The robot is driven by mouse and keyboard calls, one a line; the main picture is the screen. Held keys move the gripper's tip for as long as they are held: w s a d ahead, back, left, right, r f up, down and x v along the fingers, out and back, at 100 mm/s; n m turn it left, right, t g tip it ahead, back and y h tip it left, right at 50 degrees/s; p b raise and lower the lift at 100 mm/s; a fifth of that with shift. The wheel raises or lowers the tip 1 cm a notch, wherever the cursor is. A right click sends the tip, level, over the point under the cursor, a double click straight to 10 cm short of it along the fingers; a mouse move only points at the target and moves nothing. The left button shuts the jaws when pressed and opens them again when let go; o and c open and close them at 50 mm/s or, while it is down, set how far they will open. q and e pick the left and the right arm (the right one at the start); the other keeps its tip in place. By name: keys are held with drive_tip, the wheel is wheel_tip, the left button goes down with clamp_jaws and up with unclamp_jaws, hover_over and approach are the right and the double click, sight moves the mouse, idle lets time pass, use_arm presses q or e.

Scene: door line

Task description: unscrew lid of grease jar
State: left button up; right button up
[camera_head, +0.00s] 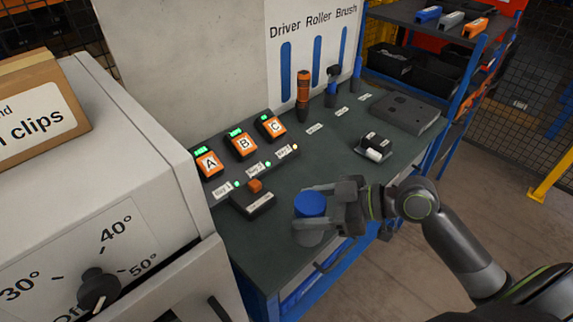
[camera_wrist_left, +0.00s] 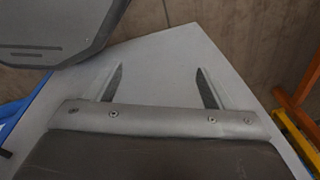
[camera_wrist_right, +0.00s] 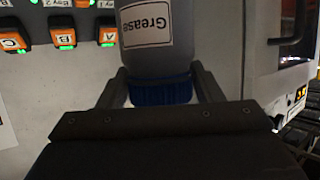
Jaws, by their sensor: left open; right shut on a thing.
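The grease jar (camera_head: 308,239) has a grey body and a blue lid (camera_head: 309,204). It stands upright near the front edge of the workbench (camera_head: 262,228). My right gripper (camera_head: 318,207) comes in from the right, with its fingers on either side of the lid, shut on it. In the right wrist view the blue lid (camera_wrist_right: 161,91) sits between the fingers against the jar, whose label (camera_wrist_right: 146,24) reads "Grease". The lid is on the jar; how tight it is I cannot tell. My left gripper (camera_wrist_left: 158,87) is open and empty, and out of the head view.
Orange boxes A, B and C (camera_head: 240,144) and a dark box with an orange button (camera_head: 254,194) are left of the jar. A small black device (camera_head: 373,147) and a grey case (camera_head: 405,112) lie farther right. A grey oven-like cabinet (camera_head: 110,200) stands at left.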

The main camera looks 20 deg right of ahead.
drive_tip(key=w+a+f+n+g+y, duration=0.1)
drive_tip(key=a+n+g, duration=0.6)
drive_tip(key=a, duration=0.7)
drive_tip(key=shift+w+f+g+y, duration=0.4)
drive_tip(key=shift+w+y, duration=0.15)
drive_tip(key=shift+y, duration=0.15)
drive_tip(key=shift+a, duration=0.25)
clamp_jaws()
drive_tip(key=shift+f, duration=0.1)
